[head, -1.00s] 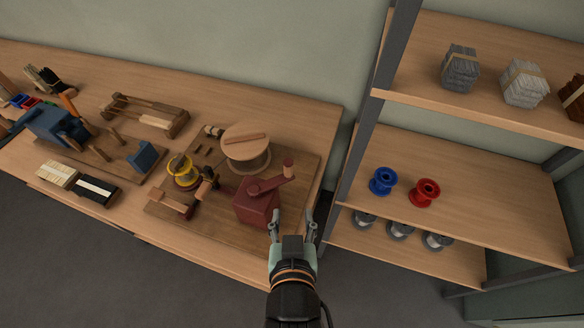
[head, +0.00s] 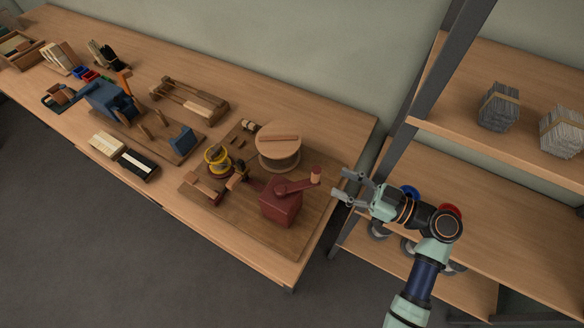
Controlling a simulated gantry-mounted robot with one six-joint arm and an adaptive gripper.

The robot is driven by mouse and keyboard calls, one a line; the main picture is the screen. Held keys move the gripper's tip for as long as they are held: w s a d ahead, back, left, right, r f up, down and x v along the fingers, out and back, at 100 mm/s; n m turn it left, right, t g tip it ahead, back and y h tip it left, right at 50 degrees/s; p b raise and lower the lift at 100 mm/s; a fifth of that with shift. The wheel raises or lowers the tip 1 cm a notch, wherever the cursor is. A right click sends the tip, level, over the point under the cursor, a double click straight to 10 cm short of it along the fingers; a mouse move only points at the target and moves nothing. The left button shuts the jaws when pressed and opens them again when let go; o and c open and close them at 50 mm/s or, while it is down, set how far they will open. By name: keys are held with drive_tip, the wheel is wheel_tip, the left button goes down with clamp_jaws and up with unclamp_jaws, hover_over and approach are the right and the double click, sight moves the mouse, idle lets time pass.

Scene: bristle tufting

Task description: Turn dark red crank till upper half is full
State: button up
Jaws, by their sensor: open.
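The dark red crank (head: 296,185) is an arm on top of a dark red box (head: 281,207), with an upright knob (head: 315,176) at its right end. The box stands on a brown wooden board near the right end of the bench. Behind it is a round wooden disc (head: 279,141) with a bar across its top. A yellow spool (head: 217,159) stands to the left of the box. My gripper (head: 340,183) is open and empty. It points left, just to the right of the knob and apart from it in the picture. How full any part is cannot be told from here.
A shelf post (head: 422,105) stands right behind my arm. The shelves hold wire bundles (head: 498,107) above, and a blue spool (head: 408,191) and red spool (head: 449,210) partly hidden by my arm. A blue machine (head: 110,101) and trays stand on the left of the bench (head: 335,120).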

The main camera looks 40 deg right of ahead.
sight(316, 173)
drive_tip(key=x, duration=0.7)
drive_tip(key=shift+w+a+b, duration=0.25)
drive_tip(key=shift+w+b, duration=0.1)
drive_tip(key=shift+c, duration=0.2)
clamp_jaws()
